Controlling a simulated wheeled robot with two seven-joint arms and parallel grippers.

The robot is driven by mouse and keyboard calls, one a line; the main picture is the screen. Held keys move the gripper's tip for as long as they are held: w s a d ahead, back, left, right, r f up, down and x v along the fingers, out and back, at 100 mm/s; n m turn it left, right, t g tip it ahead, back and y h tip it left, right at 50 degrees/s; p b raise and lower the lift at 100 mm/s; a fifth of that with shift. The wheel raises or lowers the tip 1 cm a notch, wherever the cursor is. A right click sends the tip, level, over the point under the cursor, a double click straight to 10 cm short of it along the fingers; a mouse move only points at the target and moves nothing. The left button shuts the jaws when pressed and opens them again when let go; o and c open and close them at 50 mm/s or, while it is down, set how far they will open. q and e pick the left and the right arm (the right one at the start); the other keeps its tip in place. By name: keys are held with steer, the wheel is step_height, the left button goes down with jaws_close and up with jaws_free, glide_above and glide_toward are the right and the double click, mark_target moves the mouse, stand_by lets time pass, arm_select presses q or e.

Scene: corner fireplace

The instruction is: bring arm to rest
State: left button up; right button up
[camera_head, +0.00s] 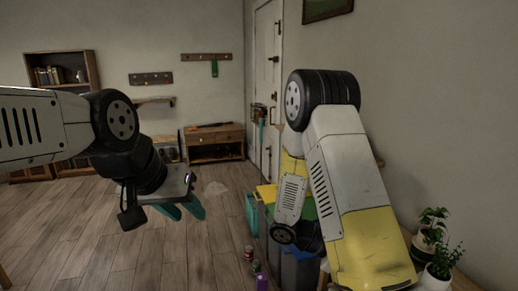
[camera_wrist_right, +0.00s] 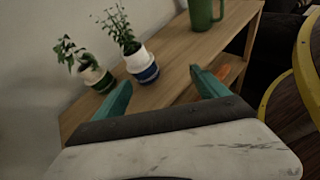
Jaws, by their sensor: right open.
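My left arm reaches in from the left in the head view. Its gripper (camera_head: 184,210) hangs over open floor with its two teal fingers apart and nothing between them. My right arm is bent, its white and yellow links on the right of the head view, and its gripper is hidden there. In the right wrist view my right gripper (camera_wrist_right: 160,90) is open, its teal fingers spread and empty. They point over a wooden table (camera_wrist_right: 172,68), on which stand two potted plants (camera_wrist_right: 142,66) and a green mug (camera_wrist_right: 205,12). I cannot tell the fingers' height above the table.
In the head view the potted plants (camera_head: 441,268) stand close to my right arm. Bins (camera_head: 298,268) sit below it, with a purple bottle (camera_head: 262,283) beside them. An orange item (camera_wrist_right: 222,72) is near one right finger. The wooden floor (camera_head: 85,225) at left is mostly clear.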

steer(key=s+a+r+m+t+y, duration=0.2)
steer(key=a+r+m+t+y, duration=0.3)
steer(key=r, duration=0.6)
steer(key=s+a+r+m+t+y, duration=0.3)
steer(key=a+r+m+t+y, duration=0.2)
steer(key=a+r+m+y, duration=0.2)
step_height(320, 180, up, 4)
steer(key=a+y, duration=0.2)
steer(key=y, duration=0.1)
steer(key=shift+s+r, duration=0.15)
steer(key=shift+s, duration=0.15)
